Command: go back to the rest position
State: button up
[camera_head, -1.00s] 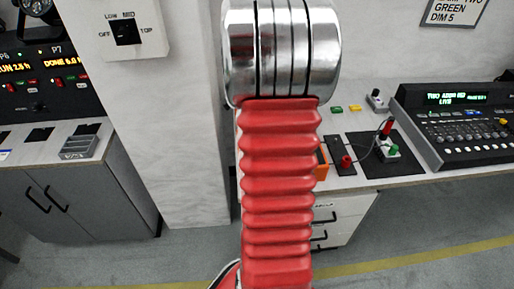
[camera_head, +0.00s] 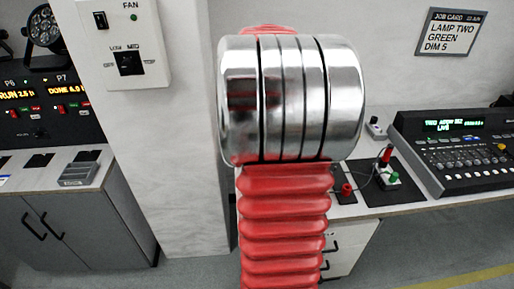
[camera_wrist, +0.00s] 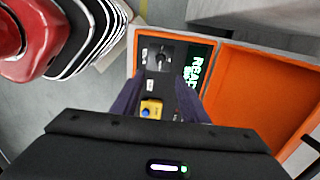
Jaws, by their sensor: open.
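My gripper (camera_wrist: 157,92) shows in the wrist view, its two dark purple fingers spread apart with nothing held between them. Beyond the fingers is a black panel with a knob (camera_wrist: 158,57), a yellow block with a blue spot (camera_wrist: 151,108) and a green lit display (camera_wrist: 195,75). The yellow block appears between the fingers; I cannot tell its distance from them. In the head view my red arm and silver joint fill the middle, and my gripper is hidden.
An orange-lined tray (camera_wrist: 262,92) lies right of the panel. In the head view, a console (camera_head: 455,150) and a black mat (camera_head: 405,190) are on the right bench. A wall switch box (camera_head: 112,45) and grey cabinet (camera_head: 75,235) stand left.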

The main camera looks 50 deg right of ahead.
jog(key=shift+n, duration=0.3)
jog(key=s+a+r+n+t, duration=0.1)
jog(key=a+r+n+t, duration=0.1)
jog(key=a+n, duration=1.1)
jog(key=s+a+r+n+t, duration=0.1)
jog(key=a+r+n+t, duration=0.1)
jog(key=a+n, duration=1.2)
jog(key=a+t, duration=0.1)
jog(key=a, duration=0.9)
jog(key=shift+s+a+r+t, duration=0.15)
jog(key=shift+a+r+t, duration=0.1)
jog(key=shift+a+t, duration=0.1)
jog(key=shift+c, duration=1.1)
